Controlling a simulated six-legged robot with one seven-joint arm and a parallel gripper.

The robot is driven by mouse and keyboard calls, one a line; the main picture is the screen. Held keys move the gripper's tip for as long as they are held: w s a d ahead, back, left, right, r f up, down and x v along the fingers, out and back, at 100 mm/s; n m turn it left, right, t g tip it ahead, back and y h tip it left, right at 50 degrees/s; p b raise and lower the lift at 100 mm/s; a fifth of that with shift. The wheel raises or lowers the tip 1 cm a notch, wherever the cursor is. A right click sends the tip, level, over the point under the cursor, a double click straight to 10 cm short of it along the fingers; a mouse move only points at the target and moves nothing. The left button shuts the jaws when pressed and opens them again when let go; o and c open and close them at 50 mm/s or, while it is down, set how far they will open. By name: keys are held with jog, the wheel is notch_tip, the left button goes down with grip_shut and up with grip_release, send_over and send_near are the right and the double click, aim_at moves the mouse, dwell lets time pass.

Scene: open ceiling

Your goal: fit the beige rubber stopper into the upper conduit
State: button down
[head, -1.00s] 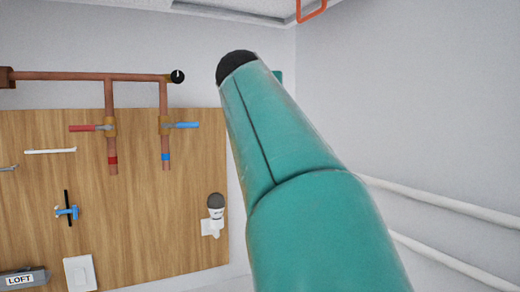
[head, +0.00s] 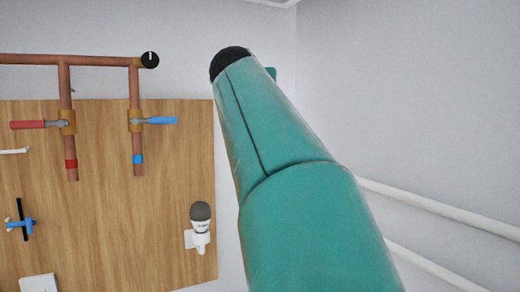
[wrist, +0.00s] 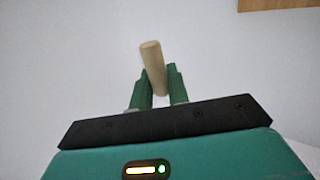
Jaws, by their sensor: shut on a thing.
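The beige rubber stopper (wrist: 151,57) is a short cylinder in the wrist view. My gripper (wrist: 159,73) has its two green fingers shut on it, and it sticks up past the fingertips, tilted slightly left. A plain pale wall is behind it. In the head view my arm hides the gripper and the stopper. Two white pipes run along the right wall there; the upper one (head: 430,208) looks like the upper conduit. My arm covers its left part, and no open end shows.
The lower white pipe (head: 430,262) runs below it. Left is a wooden board (head: 110,225) with copper pipes (head: 90,60), a red-handled valve (head: 30,125), a blue-handled valve (head: 160,121) and a bulb (head: 201,220). The right wall between board and pipes looks bare.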

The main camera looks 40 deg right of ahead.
jog(key=w+d+f, duration=0.2)
jog(key=d+f, duration=0.1)
jog(key=d, duration=0.1)
jog(key=w+d+f, duration=0.2)
jog(key=d+f, duration=0.1)
jog(key=d, duration=0.1)
jog(key=w+d+f, duration=0.2)
jog(key=d+f, duration=0.1)
jog(key=d, duration=0.1)
jog(key=shift+d+f, duration=0.2)
notch_tip(320, 180, down, 3)
jog(key=shift+s+r, duration=0.1)
jog(key=shift+s, duration=0.15)
